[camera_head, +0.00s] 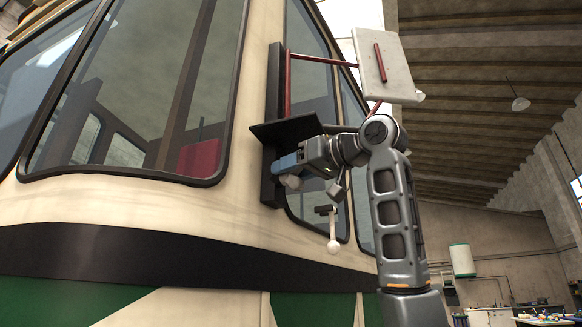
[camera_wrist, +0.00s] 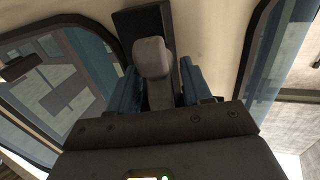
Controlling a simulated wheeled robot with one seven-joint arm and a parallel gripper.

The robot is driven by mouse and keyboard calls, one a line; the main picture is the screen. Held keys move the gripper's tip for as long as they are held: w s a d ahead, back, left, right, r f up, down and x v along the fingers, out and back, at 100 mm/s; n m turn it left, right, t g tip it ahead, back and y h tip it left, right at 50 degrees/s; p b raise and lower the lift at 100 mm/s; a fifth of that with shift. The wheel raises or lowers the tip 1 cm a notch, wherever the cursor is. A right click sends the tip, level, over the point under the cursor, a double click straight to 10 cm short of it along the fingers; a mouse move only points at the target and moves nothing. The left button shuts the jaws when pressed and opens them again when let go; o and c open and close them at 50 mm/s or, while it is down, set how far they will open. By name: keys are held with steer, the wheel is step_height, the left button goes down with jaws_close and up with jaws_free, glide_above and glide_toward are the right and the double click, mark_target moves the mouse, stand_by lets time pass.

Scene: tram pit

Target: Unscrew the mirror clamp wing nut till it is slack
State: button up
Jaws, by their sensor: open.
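A grey, rounded piece on a narrower stem, which looks like the wing nut (camera_wrist: 150,58), stands between my two blue fingers in the wrist view. A dark backing plate (camera_wrist: 128,22) lies behind it. My gripper (camera_wrist: 158,68) is open, with one finger on each side of the grey piece. I cannot tell whether either finger touches it. In the head view my gripper (camera_head: 281,167) is at the dark upright bracket on the tram's side, just under a dark flat plate (camera_head: 284,131). A grey end (camera_head: 291,181) shows at the fingers, partly hidden by them.
Above my wrist, red rods (camera_head: 318,59) carry a pale panel (camera_head: 384,66). A lever with a white ball end (camera_head: 333,246) hangs below my gripper. The tram's cream side (camera_head: 130,205) and windows fill the left. The hall at right is open, with a cluttered bench (camera_head: 542,320) low down.

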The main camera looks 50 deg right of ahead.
steer(key=shift+w, duration=0.1)
jaws_close()
stand_by(0.4)
steer(key=shift+n, duration=0.4)
steer(key=n, duration=0.5)
steer(key=shift+a+f+n, duration=0.15)
steer(key=shift+a+n, duration=0.25)
steer(key=n, duration=0.5)
steer(key=shift+a+f, duration=0.2)
steer(key=shift+f, duration=0.05)
steer(key=shift+n, duration=0.4)
